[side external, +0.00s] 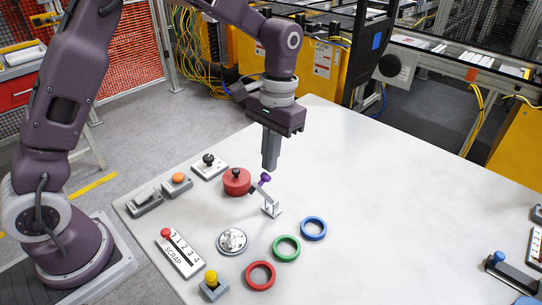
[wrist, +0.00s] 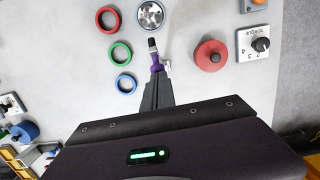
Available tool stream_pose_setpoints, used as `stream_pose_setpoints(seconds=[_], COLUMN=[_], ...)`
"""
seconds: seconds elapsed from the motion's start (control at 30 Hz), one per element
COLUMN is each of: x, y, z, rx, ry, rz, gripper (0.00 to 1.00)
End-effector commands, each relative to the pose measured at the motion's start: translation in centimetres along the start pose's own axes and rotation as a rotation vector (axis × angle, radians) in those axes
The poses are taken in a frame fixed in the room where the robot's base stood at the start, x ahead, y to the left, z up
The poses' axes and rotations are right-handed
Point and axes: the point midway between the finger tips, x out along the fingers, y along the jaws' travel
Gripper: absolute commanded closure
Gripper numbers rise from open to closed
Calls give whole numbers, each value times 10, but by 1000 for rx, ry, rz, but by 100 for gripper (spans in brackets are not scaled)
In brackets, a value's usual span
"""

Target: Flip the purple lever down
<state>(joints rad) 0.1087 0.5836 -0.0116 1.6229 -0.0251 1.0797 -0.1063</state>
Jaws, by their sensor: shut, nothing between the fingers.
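The purple lever (side external: 265,178) stands on a small pale bracket (side external: 271,209) near the middle of the white table. Its purple end is raised above the bracket in the side external view. In the wrist view the purple part of the lever (wrist: 156,62) shows just beyond the fingertips, with the bracket (wrist: 168,68) beside it. My gripper (side external: 270,168) points down with its fingers together and nothing between them. The fingertips are right above the purple end; I cannot tell whether they touch it. The fingers also show in the wrist view (wrist: 158,80).
A red round pot-like part (side external: 237,182) stands close left of the lever. A silver disc (side external: 232,241) and a SCRAP selector (side external: 180,254) are nearer the front. The table's right middle is clear.

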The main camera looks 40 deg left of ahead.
Motion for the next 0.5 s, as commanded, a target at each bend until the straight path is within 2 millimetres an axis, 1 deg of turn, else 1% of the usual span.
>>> stream_pose_setpoints(seconds=[0.5], x=[2], y=[0], z=[13], rx=[1], ry=[0], rz=[0], gripper=[100])
